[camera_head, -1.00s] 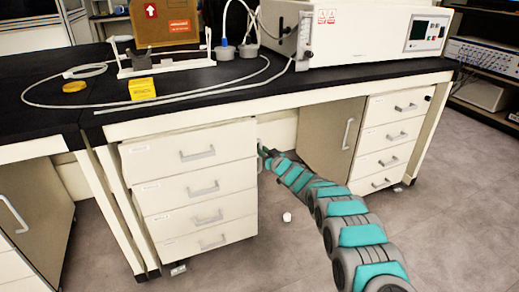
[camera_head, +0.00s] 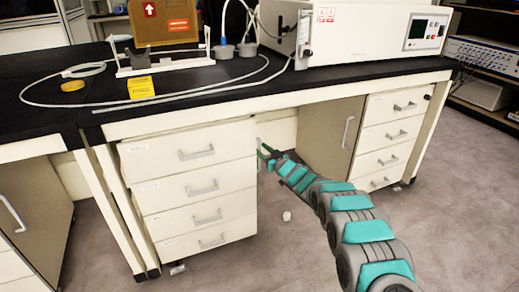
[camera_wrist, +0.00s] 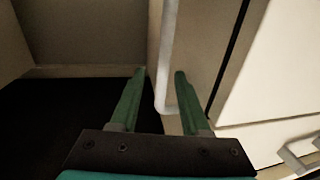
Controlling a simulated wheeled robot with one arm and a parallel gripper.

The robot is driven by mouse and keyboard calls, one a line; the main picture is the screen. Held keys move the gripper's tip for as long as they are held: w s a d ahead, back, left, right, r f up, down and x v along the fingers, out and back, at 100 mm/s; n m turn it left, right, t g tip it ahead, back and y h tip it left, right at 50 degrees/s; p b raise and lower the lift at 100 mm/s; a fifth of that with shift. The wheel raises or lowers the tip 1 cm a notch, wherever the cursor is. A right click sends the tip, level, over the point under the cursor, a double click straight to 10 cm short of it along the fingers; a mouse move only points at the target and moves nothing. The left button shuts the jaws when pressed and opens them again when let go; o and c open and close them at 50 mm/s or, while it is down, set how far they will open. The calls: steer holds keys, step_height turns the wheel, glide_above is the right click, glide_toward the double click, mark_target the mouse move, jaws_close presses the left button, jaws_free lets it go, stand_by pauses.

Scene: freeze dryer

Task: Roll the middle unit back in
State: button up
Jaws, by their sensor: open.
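Under the bench, the middle unit appears to be the tan-fronted cabinet (camera_head: 318,128) with a vertical handle (camera_head: 347,132). It stands between a drawer unit (camera_head: 190,192) on the left and another (camera_head: 388,140) on the right. My gripper (camera_head: 265,153) is open, low in the gap between the left drawers and the cabinet. In the wrist view, its two green fingers (camera_wrist: 160,72) point forward, apart. A pale vertical handle (camera_wrist: 168,55) shows between the fingertips in the picture. I cannot tell whether they touch it.
My arm reaches across the floor from the lower right. A small white object (camera_head: 287,216) lies on the grey floor. The left drawer unit's castor (camera_head: 177,268) shows at floor level. The black benchtop (camera_head: 205,93) above carries tubing and a white instrument (camera_head: 365,32).

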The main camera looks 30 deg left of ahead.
steer(key=v, duration=0.6)
steer(key=shift+b, duration=0.3)
